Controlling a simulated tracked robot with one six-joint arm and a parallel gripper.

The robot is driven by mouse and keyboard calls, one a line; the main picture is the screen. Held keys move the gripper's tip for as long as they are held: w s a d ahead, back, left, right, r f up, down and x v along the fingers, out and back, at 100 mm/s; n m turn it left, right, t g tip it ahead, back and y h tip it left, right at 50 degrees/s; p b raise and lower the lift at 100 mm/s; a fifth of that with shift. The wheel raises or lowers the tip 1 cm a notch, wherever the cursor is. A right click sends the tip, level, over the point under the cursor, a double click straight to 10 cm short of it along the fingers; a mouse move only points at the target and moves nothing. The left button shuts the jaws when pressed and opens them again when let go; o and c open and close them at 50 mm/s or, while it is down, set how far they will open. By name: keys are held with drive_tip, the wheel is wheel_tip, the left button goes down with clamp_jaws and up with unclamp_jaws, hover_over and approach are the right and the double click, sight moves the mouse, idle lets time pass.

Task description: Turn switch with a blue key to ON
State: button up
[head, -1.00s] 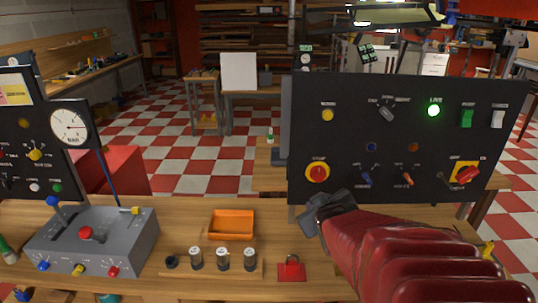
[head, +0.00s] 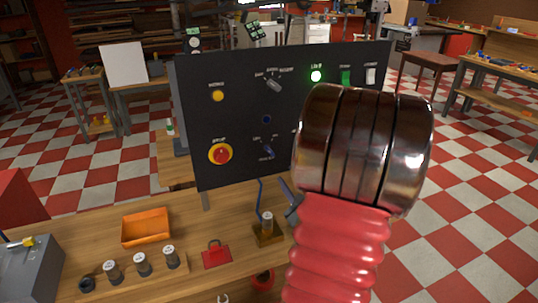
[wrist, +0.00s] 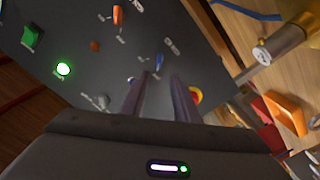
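The switch with the blue key (head: 267,150) is low on the dark upright panel (head: 230,110), right of the red stop button. Its key slants from upper left to lower right; its small labels are unreadable. In the wrist view the blue key (wrist: 159,60) shows just beyond the gap between my fingertips. My gripper (wrist: 161,77) has its two fingers apart, with nothing visible between them. The fingers look short of the key, not touching it. In the head view my arm hides most of the gripper and the panel's lower right.
The panel also has a red stop button (head: 220,154), a grey selector (head: 273,85), a lit green lamp (head: 316,76) and an orange-handled switch (wrist: 118,15). Below stand an orange tray (head: 146,229), a red padlock (head: 215,253) and a metal cylinder on a brass-coloured block (head: 268,236).

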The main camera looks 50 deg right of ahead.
sight(271, 154)
idle(0.4)
drive_tip(key=x, duration=1.3)
drive_tip(key=shift+w+d, duration=0.2)
drive_tip(key=shift+w, duration=0.1)
drive_tip(key=shift+c, duration=0.4)
clamp_jaws()
